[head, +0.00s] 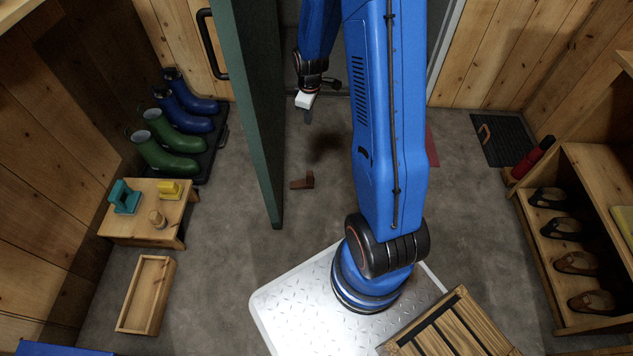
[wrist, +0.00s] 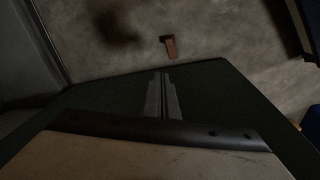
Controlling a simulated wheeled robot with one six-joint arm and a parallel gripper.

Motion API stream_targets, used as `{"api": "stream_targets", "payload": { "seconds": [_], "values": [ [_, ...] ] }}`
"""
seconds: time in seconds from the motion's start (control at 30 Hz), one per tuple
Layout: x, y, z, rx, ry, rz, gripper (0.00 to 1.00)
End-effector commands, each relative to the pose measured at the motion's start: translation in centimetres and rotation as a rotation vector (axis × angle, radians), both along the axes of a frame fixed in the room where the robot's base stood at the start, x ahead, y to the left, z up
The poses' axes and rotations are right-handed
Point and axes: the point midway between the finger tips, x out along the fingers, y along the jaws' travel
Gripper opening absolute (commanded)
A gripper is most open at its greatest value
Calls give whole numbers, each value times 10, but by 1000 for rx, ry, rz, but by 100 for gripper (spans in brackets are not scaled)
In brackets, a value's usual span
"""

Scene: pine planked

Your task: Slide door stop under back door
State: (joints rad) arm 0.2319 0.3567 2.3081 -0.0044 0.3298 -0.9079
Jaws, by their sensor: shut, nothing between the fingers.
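The door stop (head: 303,181) is a small reddish-brown piece lying on the grey floor, to the right of the open green door (head: 258,110) and apart from it. It also shows in the wrist view (wrist: 170,47), near the top centre. My gripper (head: 307,116) is shut and empty, above the floor beyond the door stop and right of the door. In the wrist view my gripper's fingers (wrist: 162,78) are together and in front of a dark green panel, apparently the door (wrist: 95,95). The door stop is clear of the fingers.
A low wooden bench (head: 146,232) with small items, a wooden tray (head: 147,294) and boots (head: 168,150) stand at left. A shoe rack (head: 560,215) is at right, a dark mat (head: 506,139) at back right, and a slatted crate (head: 452,328) in front. Floor around the door stop is bare.

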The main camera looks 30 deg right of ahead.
Motion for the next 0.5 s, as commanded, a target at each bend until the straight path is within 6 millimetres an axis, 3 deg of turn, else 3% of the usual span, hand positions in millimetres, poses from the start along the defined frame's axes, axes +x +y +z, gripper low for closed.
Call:
{"api": "stream_targets", "payload": {
  "seconds": [0.03,0.3,0.5],
  "values": [
    [2,-5,-19,0,15,17,0],
    [11,-29,-108,-5,60,126,0],
    [6,-44,-178,-3,94,206,0]
  ]
}}
